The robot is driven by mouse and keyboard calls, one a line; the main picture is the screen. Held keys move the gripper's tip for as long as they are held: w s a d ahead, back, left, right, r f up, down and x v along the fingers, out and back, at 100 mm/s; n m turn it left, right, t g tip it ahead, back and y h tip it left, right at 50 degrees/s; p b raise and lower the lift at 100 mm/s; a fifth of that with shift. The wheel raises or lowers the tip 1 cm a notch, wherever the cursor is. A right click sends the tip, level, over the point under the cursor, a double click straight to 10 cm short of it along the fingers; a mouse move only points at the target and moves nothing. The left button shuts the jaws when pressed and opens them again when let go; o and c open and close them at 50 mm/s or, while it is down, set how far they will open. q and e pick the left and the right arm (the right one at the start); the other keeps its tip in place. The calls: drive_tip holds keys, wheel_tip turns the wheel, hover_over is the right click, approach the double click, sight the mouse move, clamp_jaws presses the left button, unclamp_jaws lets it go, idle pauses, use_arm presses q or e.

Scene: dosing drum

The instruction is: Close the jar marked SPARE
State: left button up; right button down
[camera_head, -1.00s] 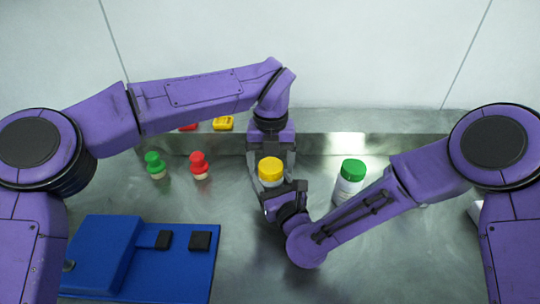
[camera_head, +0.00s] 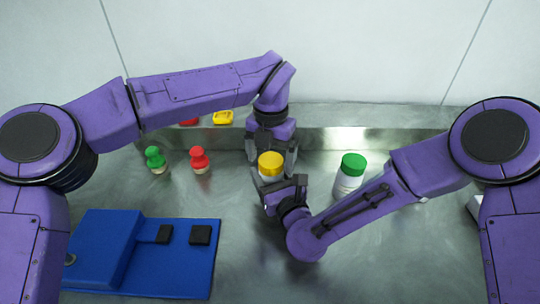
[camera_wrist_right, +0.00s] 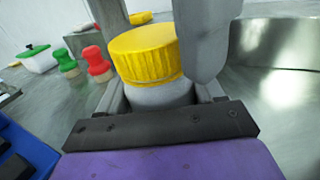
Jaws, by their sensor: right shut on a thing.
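A white jar (camera_wrist_right: 160,95) with a ribbed yellow lid (camera_head: 270,162) stands at the middle of the bench. In the right wrist view the yellow lid (camera_wrist_right: 145,55) sits on top of the jar. My right gripper (camera_head: 283,190) is shut on the jar's body, below the lid. My left gripper (camera_head: 270,150) points down from behind, its fingers apart at the lid's two sides and not visibly gripping it. A second white jar (camera_head: 346,186) with a green lid (camera_head: 353,164) stands to the right. I cannot read SPARE on either jar.
A green knob (camera_head: 155,159) and a red knob (camera_head: 200,160) stand to the left. A blue tray (camera_head: 180,270) with black pads lies at the front left. A yellow piece (camera_head: 223,117) and a red one (camera_head: 188,121) lie on the back ledge. The front middle is clear.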

use_arm(q)
wheel_tip(320, 180, up, 12)
use_arm(e)
drive_tip(key=shift+c, duration=0.4)
unclamp_jaws()
drive_tip(key=b+v, duration=0.3)
drive_tip(key=v, duration=0.6)
drive_tip(key=shift+s+d+f, duration=0.1)
drive_tip(key=shift+s+d, duration=0.1)
drive_tip(key=shift+s, duration=0.1)
use_arm(q)
wheel_tip(320, 180, down, 3)
use_arm(e)
drive_tip(key=shift+s+d, duration=0.1)
drive_tip(key=shift+s, duration=0.3)
use_arm(q)
drive_tip(key=shift+a, duration=0.1)
